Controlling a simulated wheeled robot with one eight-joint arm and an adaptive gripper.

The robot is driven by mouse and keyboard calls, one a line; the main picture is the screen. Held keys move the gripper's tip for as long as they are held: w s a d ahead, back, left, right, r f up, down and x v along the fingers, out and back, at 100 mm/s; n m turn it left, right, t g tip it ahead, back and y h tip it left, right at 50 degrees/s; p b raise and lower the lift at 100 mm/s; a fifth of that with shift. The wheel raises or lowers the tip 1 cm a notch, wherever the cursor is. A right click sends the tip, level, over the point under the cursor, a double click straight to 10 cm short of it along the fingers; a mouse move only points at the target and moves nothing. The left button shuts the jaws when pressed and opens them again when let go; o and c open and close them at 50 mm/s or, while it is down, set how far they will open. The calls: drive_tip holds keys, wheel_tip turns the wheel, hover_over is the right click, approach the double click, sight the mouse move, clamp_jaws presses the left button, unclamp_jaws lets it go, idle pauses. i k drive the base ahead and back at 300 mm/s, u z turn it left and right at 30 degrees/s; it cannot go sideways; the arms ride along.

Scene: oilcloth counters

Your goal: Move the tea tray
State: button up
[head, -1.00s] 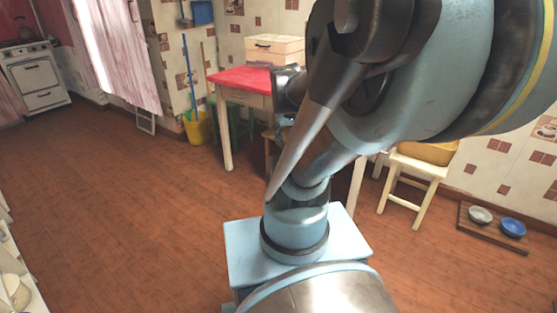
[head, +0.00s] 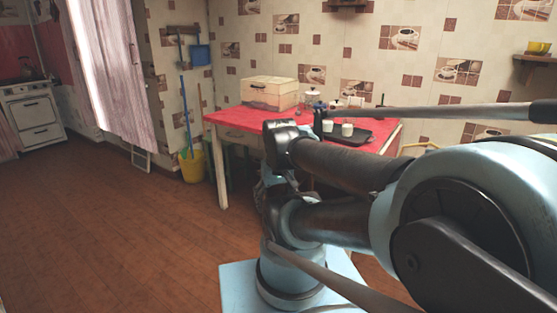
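The dark tea tray (head: 362,139) lies on the right part of the red-topped table (head: 232,117), across the room. Two small white cups (head: 347,129) stand on it. A dark upright thing (head: 317,117) is at its left, and whether it is on the tray I cannot tell. The upper finger crosses the view just above the tray's right part; I see no contact. My arm hides the table's front right and part of the tray's near side.
A yellow bucket (head: 192,166) is left of the table. A wall shelf with a yellow cup (head: 538,47) is at right. The floor at left is clear.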

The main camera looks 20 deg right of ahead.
sight(361, 136)
drive_tip(key=z, duration=2.1)
drive_tip(key=i, duration=0.75)
